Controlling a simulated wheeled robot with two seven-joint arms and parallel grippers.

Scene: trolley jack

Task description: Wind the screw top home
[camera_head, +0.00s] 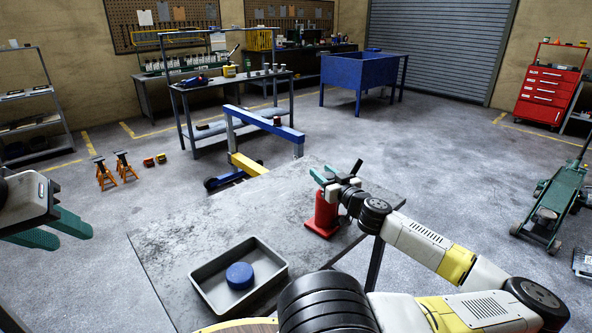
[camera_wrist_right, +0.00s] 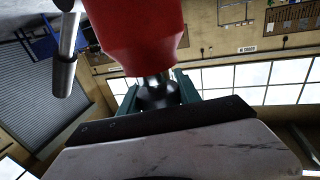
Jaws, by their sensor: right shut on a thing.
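A red bottle-shaped body (camera_head: 323,213) stands upright near the right edge of the grey worktable. My right gripper (camera_head: 326,181) is at its top, with its green fingers on either side. In the right wrist view, the red body (camera_wrist_right: 140,35) narrows to a shiny metal neck, with a dark screw top (camera_wrist_right: 157,97) between the fingers of my right gripper (camera_wrist_right: 160,90). The fingers partly hide the top, so I cannot tell how far it is wound. My left gripper (camera_head: 64,229) is open and empty, left of the table.
A grey tray (camera_head: 208,292) with a round blue piece (camera_head: 240,275) in it sits at the table's near side. The middle of the worktable (camera_head: 215,224) is clear. A blue and yellow hoist frame (camera_head: 245,163) stands behind it. A green trolley jack (camera_head: 560,195) stands on the right floor.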

